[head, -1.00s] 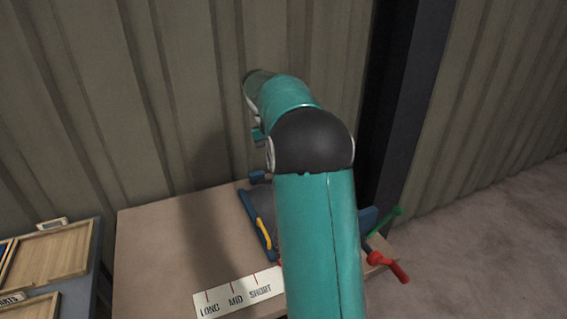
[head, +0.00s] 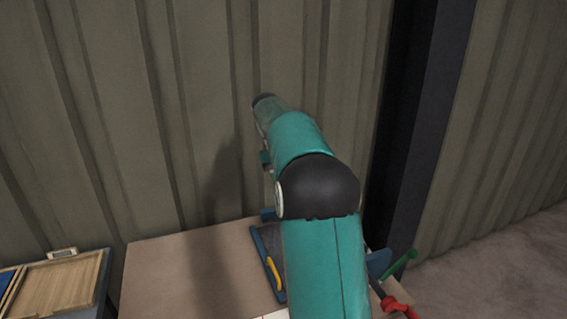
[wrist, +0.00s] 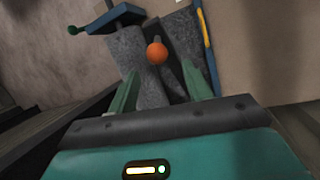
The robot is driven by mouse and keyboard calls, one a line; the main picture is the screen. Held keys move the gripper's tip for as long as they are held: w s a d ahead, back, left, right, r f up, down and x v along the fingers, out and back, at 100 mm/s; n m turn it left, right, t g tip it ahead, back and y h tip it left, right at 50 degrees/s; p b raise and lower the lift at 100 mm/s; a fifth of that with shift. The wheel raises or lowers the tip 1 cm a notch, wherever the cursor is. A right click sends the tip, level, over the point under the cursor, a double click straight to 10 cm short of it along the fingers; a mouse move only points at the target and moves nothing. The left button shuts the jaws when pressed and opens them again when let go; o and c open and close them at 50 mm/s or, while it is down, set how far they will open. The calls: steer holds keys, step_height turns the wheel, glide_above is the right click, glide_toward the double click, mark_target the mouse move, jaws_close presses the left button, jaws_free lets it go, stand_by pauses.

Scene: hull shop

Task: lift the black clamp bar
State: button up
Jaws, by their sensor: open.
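In the wrist view, a dark bar-like strip (wrist: 180,45), which looks like the black clamp bar, lies between grey surfaces of a blue-edged holder. An orange ball knob (wrist: 157,53) stands at it; I cannot tell whether they are joined. My gripper (wrist: 161,78) is open, its two green fingers on either side of the knob's line, with nothing visibly held. The gap to the bar is hard to judge. In the head view, the holder (head: 268,243) sits on the bench, partly behind my arm; the bar and fingers are hidden there.
The tan bench (head: 175,275) has clear room left of the holder. A yellow piece (head: 275,273) lies along the holder's edge. Red (head: 397,306) and green (head: 400,262) handles stick out at its right. Wooden trays (head: 62,285) stand far left. A corrugated wall (head: 190,120) rises close behind.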

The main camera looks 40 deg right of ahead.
steer(key=v, duration=0.8)
stand_by(0.4)
steer(key=s+a+r+n+t, duration=0.1)
steer(key=s+a+n+t, duration=0.15)
steer(key=s+a, duration=0.45)
steer(key=s+a+r+n+t, duration=0.1)
steer(key=s+a+r+t, duration=0.15)
steer(key=a, duration=0.75)
steer(key=s+a+f+n+t, duration=0.1)
steer(key=s+a+f+t, duration=0.1)
steer(key=s+a+f, duration=0.3)
steer(key=s+a+f+t+y, duration=0.1)
steer(key=s+a+f+t, duration=0.1)
steer(key=s+a+f, duration=0.4)
steer(key=s+f, duration=0.1)
steer(key=s, duration=0.3)
steer(key=shift+s+a+f+n+t, duration=0.2)
steer(key=shift+s+f+n+t, duration=0.1)
steer(key=shift+s+n, duration=0.05)
